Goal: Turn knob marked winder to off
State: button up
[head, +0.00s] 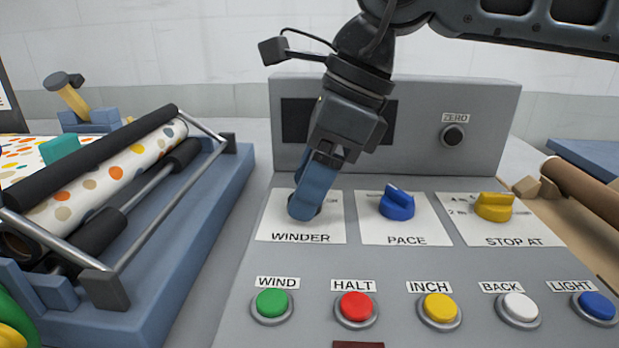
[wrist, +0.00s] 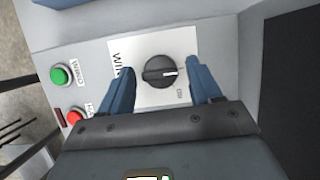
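The winder knob (wrist: 159,72) is black and round with a white pointer line, on a white plate (wrist: 120,45) lettered WINDER. In the wrist view the pointer aims right, away from the lettering. A small mark, too small to read surely, sits to its lower right. My gripper (wrist: 161,64) is open, with one blue finger on each side of the knob and a visible gap at both. In the head view my gripper (head: 310,195) points down over the WINDER plate (head: 275,222), and the fingers hide most of the knob.
To the right are the blue PACE knob (head: 397,203) and yellow STOP AT knob (head: 494,207). Several push buttons line the panel front, including green WIND (head: 272,302) and red HALT (head: 356,307). A raised back panel (head: 430,100) stands behind. Rollers with dotted sheet (head: 110,175) lie left.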

jog(key=shift+o, duration=0.3)
jog(key=v, duration=0.7)
jog(key=shift+r+p, duration=0.35)
jog(key=shift+d, duration=0.15)
